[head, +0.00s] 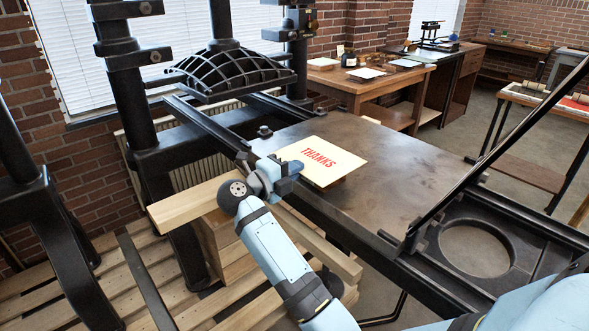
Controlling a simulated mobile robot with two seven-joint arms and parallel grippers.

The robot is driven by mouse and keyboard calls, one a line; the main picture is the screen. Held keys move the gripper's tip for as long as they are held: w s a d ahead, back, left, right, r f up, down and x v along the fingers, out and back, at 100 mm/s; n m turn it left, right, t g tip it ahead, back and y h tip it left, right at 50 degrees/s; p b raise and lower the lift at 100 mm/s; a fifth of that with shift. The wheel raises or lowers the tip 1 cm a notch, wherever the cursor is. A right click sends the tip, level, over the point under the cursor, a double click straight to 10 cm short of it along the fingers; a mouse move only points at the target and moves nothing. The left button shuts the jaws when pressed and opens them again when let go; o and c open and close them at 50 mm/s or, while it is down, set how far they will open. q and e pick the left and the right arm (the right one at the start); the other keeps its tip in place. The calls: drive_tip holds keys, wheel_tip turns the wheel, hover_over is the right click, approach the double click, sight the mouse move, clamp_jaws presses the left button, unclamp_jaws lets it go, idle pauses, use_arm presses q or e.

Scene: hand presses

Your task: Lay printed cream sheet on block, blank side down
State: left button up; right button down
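The cream sheet (336,158) lies flat with the red word THANKS facing up, over the dark metal press bed. A small brown edge, perhaps of the block (336,184), shows under its near corner; the sheet hides the rest. I cannot tell whether the sheet rests fully on it. My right gripper (289,172) is at the sheet's near left edge, its fingers overlapping that edge in the picture. The view does not show whether the fingers are closed on the paper. My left gripper is not in view.
The press bed (405,155) is bare to the right of the sheet. A black domed platen (225,72) hangs at the back left. A black frame with a round opening (476,248) is at the right.

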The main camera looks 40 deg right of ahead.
drive_tip(key=a+r+p, duration=0.3)
drive_tip(key=a, duration=0.4)
drive_tip(key=shift+s, duration=0.25)
idle(0.4)
idle(1.6)
